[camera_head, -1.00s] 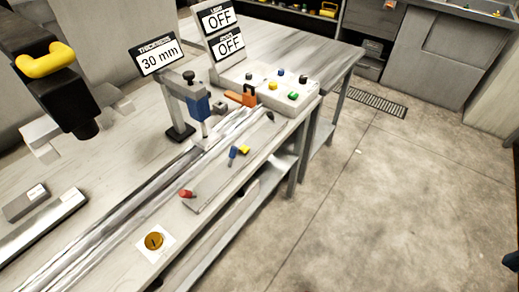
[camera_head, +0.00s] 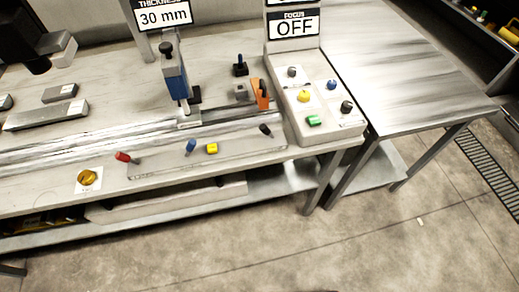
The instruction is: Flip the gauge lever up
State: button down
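The thickness gauge (camera_head: 176,82) stands on the bench with a blue body and a thin tip pointing down at the rail. Its display (camera_head: 163,16) reads 30 mm. Along the bench's front strip are a red-tipped lever (camera_head: 125,157), a blue-tipped lever (camera_head: 190,146) and a dark-tipped lever (camera_head: 265,130). A small black upright piece (camera_head: 240,66) stands behind the rail, right of the gauge. No label shows which lever belongs to the gauge. I do not see my gripper, and nothing touches the levers.
A control box (camera_head: 318,105) with several coloured knobs stands at the bench's right end, under a FOCUS sign (camera_head: 294,27) reading OFF. An orange piece (camera_head: 262,94) is beside it. A yellow knob (camera_head: 87,177) sits at the front left.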

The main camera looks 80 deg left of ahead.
aim_at(191, 144)
jog(key=i, duration=1.35)
jog(key=u, duration=3.9)
